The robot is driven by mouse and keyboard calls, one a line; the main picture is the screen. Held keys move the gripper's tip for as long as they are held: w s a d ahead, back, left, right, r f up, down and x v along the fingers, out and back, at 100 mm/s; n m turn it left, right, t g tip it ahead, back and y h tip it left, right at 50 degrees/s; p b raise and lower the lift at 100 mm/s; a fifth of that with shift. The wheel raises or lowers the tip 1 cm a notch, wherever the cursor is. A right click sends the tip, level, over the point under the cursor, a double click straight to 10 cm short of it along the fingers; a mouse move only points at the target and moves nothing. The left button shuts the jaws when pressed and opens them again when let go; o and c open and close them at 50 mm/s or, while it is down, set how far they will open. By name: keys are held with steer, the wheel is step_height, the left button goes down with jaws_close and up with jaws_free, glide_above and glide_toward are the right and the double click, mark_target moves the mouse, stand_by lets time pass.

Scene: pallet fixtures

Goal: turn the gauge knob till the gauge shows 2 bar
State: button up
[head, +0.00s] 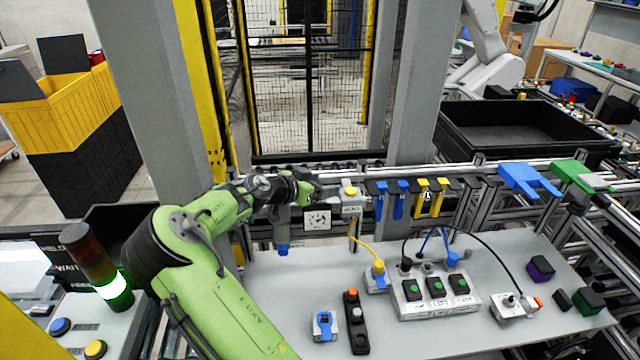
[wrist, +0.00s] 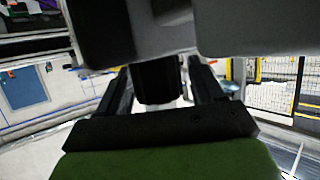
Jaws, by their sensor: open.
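The gauge (head: 318,220) is a small white panel with a round dial below the rail in the head view. Its needle is too small to read. A grey upright cylinder with a blue lower end (head: 283,248) hangs left of it. My gripper (head: 325,190) is just above the gauge, beside a grey box with a yellow button (head: 350,198). In the wrist view my gripper (wrist: 160,72) has its two dark fingers apart. A dark ribbed cylinder (wrist: 157,84), possibly the gauge knob, shows between them; I cannot tell whether they touch it. The knob is not clear in the head view.
Blue and yellow hooks (head: 400,200) hang from the rail to the right. The grey table (head: 310,275) carries a box with several green buttons (head: 437,293), a black switch strip (head: 355,322) and cables. A yellow cable (head: 360,238) runs down from the grey box.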

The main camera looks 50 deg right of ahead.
steer(key=c, duration=1)
steer(key=shift+f, duration=0.1)
steer(key=shift+t+b, duration=0.3)
steer(key=shift+b, duration=0.15)
